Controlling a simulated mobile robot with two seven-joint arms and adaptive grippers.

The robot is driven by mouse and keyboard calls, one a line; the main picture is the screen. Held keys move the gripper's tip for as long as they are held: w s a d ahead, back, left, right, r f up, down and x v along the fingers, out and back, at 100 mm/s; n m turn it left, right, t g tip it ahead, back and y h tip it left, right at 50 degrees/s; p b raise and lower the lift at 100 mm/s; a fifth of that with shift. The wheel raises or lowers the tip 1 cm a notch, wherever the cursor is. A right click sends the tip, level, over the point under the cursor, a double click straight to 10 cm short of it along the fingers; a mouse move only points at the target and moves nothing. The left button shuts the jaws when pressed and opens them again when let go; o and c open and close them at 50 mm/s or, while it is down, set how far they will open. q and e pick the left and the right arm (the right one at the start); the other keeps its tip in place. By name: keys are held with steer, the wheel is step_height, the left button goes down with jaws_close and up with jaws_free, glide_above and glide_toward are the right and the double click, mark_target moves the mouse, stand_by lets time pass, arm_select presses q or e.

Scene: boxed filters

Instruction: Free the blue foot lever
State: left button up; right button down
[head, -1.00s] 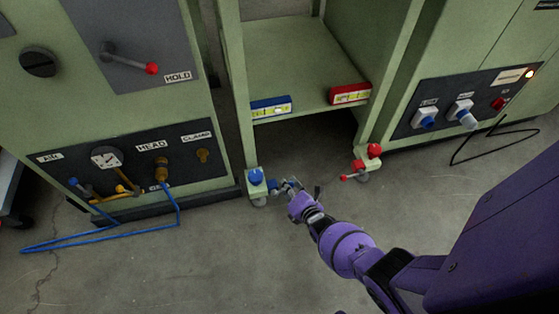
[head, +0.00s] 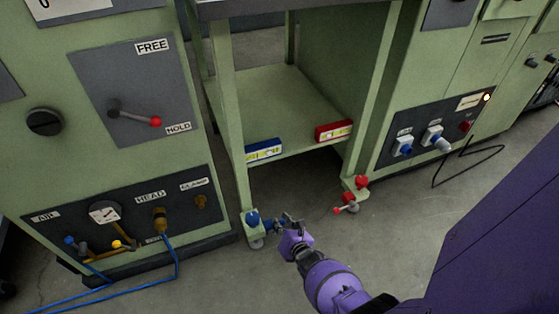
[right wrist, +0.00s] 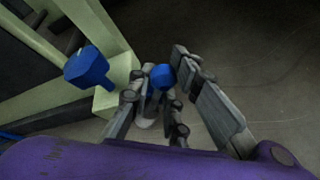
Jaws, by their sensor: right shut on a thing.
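The blue foot lever (head: 268,224) sits low at the cart's front left leg, beneath a blue knob (head: 253,217). In the right wrist view, the lever's rounded blue end (right wrist: 162,76) lies between the fingers, with the blue knob (right wrist: 88,67) to its left. My right gripper (head: 287,221) is shut on the blue foot lever; its fingers (right wrist: 180,98) also show in the right wrist view. The lever's shaft is mostly hidden by the fingers. My left gripper is not in view.
The green cart's shelf (head: 280,105) carries a blue box (head: 263,151) and a red box (head: 334,131). A red foot lever (head: 345,208) is at the front right leg. Machine cabinets stand on both sides. A blue hose (head: 120,288) lies at left; the front floor is open.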

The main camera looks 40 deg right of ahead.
steer(key=shift+s+a+f, duration=0.1)
steer(key=shift+s+f, duration=0.15)
steer(key=shift+s, duration=0.1)
steer(key=c, duration=1.9)
jaws_free()
steer(key=shift+o, duration=0.3)
steer(key=shift+w+r, duration=0.1)
steer(key=shift+r, duration=0.05)
steer(key=v, duration=0.7)
steer(key=shift+r, duration=0.15)
